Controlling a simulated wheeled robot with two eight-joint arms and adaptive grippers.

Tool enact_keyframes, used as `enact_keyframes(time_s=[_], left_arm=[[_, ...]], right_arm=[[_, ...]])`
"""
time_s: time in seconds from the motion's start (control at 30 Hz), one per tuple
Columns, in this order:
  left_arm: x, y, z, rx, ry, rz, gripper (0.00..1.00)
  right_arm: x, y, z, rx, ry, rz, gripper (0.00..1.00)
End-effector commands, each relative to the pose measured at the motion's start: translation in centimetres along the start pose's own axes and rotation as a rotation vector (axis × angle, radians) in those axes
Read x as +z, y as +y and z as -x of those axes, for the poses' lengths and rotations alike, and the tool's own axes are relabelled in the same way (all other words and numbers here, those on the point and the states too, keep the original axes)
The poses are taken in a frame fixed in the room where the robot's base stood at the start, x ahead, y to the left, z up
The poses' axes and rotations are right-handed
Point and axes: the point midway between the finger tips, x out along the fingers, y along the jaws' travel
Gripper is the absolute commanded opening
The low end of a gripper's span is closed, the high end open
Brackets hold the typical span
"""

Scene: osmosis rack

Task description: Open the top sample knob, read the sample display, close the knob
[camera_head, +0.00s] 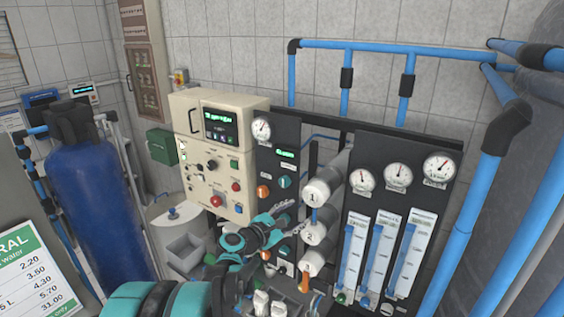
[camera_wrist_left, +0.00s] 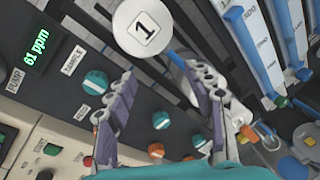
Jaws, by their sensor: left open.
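The small sample display (camera_wrist_left: 42,50) reads 61 ppm in green in the left wrist view; it also shows lit in the head view (camera_head: 286,153). Near it, a teal knob (camera_wrist_left: 95,81) sits beside a label reading SAMPLE; this seems to be the top sample knob, also in the head view (camera_head: 285,181). My left gripper (camera_wrist_left: 162,84) is open with nothing seen between its fingers. Its fingers are in front of the knob panel, and the teal knob is just outside the left finger. In the head view my left gripper (camera_head: 289,219) is below the teal knob.
White vessel 1 (camera_head: 313,194) juts out close to the gripper; its numbered end (camera_wrist_left: 142,27) is just past the fingertips. The beige control box (camera_head: 183,133) stands left, flow meters (camera_head: 380,255) right.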

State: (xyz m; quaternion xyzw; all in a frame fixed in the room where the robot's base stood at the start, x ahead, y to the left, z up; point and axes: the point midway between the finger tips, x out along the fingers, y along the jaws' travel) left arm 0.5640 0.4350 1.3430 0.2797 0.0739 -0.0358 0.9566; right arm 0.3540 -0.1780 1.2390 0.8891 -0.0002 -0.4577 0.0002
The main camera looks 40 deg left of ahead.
Motion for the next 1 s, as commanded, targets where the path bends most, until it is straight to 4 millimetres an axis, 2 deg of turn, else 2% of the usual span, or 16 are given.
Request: enact_keyframes(time_s=[0.03,0.1,0.23,0.37,0.7,0.83,1.0], left_arm=[[0.0,3.6,0.6,0.06,-0.018,0.107,0.53],[-0.7,6.6,1.2,0.123,-0.051,0.234,0.53],[-1.6,9.4,1.9,0.182,-0.091,0.362,0.53],[-1.8,10.0,1.0,0.191,-0.101,0.386,0.53],[-1.4,11.0,-4.2,0.189,-0.099,0.382,0.53],[-1.4,11.1,-5.3,0.189,-0.099,0.381,0.53],[-1.4,11.2,-5.6,0.189,-0.099,0.381,0.53]], right_arm=[[-1.1,0.0,1.5,0.0,0.0,0.0,0.4],[-1.5,0.0,2.2,0.0,0.0,0.0,0.4],[-1.9,0.0,2.6,0.0,0.0,0.0,0.4],[-1.9,0.0,2.7,0.0,0.0,0.0,0.4],[-2.2,0.0,3.1,0.0,0.0,0.0,0.4],[-2.3,0.0,3.2,0.0,0.0,0.0,0.4],[-2.3,0.0,3.2,0.0,0.0,0.0,0.4]])
